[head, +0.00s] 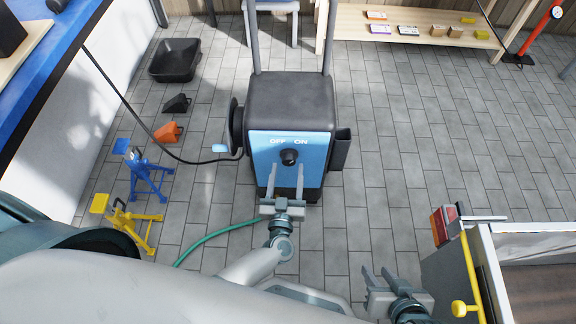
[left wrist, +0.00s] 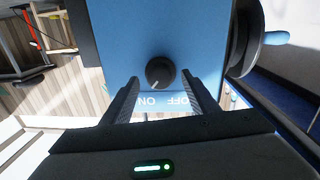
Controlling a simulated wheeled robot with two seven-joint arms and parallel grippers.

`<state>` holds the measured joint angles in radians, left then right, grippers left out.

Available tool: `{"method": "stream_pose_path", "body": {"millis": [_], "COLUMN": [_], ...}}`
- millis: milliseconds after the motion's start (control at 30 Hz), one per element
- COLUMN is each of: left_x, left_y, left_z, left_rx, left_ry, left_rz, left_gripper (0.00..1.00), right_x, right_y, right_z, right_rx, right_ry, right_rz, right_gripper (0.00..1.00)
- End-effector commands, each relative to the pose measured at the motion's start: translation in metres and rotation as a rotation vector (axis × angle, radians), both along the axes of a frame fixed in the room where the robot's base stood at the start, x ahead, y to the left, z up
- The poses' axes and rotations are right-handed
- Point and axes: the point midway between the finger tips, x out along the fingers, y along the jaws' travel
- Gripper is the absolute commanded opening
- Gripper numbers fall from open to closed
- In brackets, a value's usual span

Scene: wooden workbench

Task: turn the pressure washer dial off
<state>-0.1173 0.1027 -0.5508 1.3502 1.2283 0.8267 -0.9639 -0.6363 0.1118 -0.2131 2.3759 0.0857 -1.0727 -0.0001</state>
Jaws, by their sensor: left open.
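The pressure washer (head: 290,100) is a black and blue box standing on the paved floor. Its blue front panel (head: 262,160) carries a round black dial (head: 289,157) below the white words OFF and ON. My left gripper (head: 285,176) is open and empty in front of the panel, just below the dial. In the left wrist view, which is upside down, the dial (left wrist: 160,73) lies beyond and between the open fingertips (left wrist: 160,82), with no visible contact. Its pale mark points toward the ON side. My right gripper (head: 378,274) is open and empty, low and right of the washer.
A hose reel (head: 235,125) sits on the washer's left side, and a green hose (head: 215,236) runs along the floor. Blue (head: 143,170) and yellow (head: 130,222) stands are at left. A cart (head: 482,265) is near my right gripper. Floor right of the washer is clear.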

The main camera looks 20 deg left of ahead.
Motion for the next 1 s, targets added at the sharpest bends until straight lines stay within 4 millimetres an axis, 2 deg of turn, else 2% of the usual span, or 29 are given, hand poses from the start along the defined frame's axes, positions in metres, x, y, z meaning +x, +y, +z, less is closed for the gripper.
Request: {"method": "stream_pose_path", "body": {"millis": [33, 200, 600, 633, 767, 1000], "left_x": [0.008, 0.022, 0.026, 0.026, 0.026, 0.026], "left_y": [0.001, 0.004, 0.005, 0.005, 0.005, 0.003], "left_z": [0.000, 0.000, 0.000, 0.000, 0.000, 0.000], "left_rx": [0.000, 0.001, 0.000, 0.000, 0.000, -0.007], "left_ry": [-0.002, 0.000, 0.001, 0.001, 0.001, -0.002], "left_rz": [-0.001, -0.001, 0.000, 0.000, -0.001, -0.003], "left_gripper": [0.54, 0.54, 0.54, 0.49, 0.19, 0.19], "right_x": [-0.001, -0.001, 0.001, 0.001, 0.002, 0.002], "right_y": [0.001, 0.002, 0.002, 0.002, 0.001, 0.002], "right_z": [-0.001, 0.000, 0.000, 0.000, 0.000, -0.001], "right_rx": [0.003, 0.012, 0.010, 0.010, 0.008, 0.008], "right_ry": [-0.002, -0.014, -0.020, -0.020, -0.020, -0.020], "right_rz": [0.000, -0.001, 0.002, 0.003, 0.003, 0.003], "right_gripper": [0.31, 0.31, 0.31, 0.31, 0.31, 0.31]}}
